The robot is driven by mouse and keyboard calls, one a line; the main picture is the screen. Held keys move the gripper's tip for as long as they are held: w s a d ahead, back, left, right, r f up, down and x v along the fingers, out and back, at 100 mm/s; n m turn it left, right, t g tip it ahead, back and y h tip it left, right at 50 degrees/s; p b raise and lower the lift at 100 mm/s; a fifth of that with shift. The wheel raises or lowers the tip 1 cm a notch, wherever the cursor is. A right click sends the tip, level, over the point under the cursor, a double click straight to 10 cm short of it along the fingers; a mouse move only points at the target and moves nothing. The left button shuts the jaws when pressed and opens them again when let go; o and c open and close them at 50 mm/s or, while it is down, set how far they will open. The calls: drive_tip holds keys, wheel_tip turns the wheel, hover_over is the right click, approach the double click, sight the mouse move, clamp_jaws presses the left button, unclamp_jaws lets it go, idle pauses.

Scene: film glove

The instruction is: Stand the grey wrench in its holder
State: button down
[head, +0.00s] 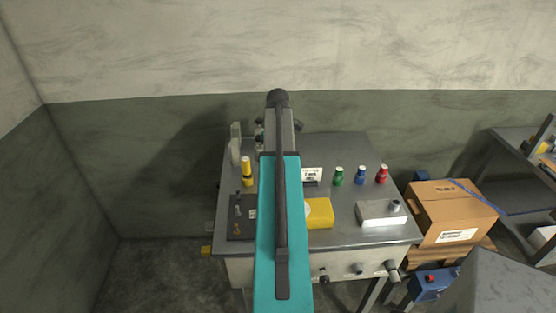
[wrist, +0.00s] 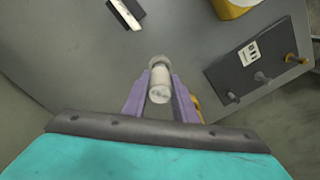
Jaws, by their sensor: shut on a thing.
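In the wrist view my gripper (wrist: 160,98) has its purple fingers shut on a pale grey piece (wrist: 158,82), which I take to be the grey wrench. It is seen nearly end-on, with a wider part at its far end, and its full shape does not show. A dark board (wrist: 235,75) with a white label and upright pegs lies to its right, apart from it. This board (head: 238,230) also shows left of my arm in the head view. Which fixture is the wrench's holder I cannot tell. My teal arm hides the gripper in the head view.
On the grey table (head: 340,150) stand a yellow and black cylinder (head: 247,172), a yellow box (head: 319,213), green (head: 338,177), blue (head: 360,176) and red (head: 382,175) bottles, and a pale block (head: 382,214). A cardboard box (head: 452,208) is right of the table.

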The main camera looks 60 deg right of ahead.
drive_tip(key=shift+f, duration=0.55)
drive_tip(key=c, duration=1.4)
unclamp_jaws()
drive_tip(key=shift+o, duration=0.2)
drive_tip(key=shift+r+b, duration=0.15)
drive_tip(key=shift+b, duration=0.15)
wheel_tip(320, 180, up, 14)
drive_tip(key=b, duration=0.4)
drive_tip(key=shift+f, duration=0.25)
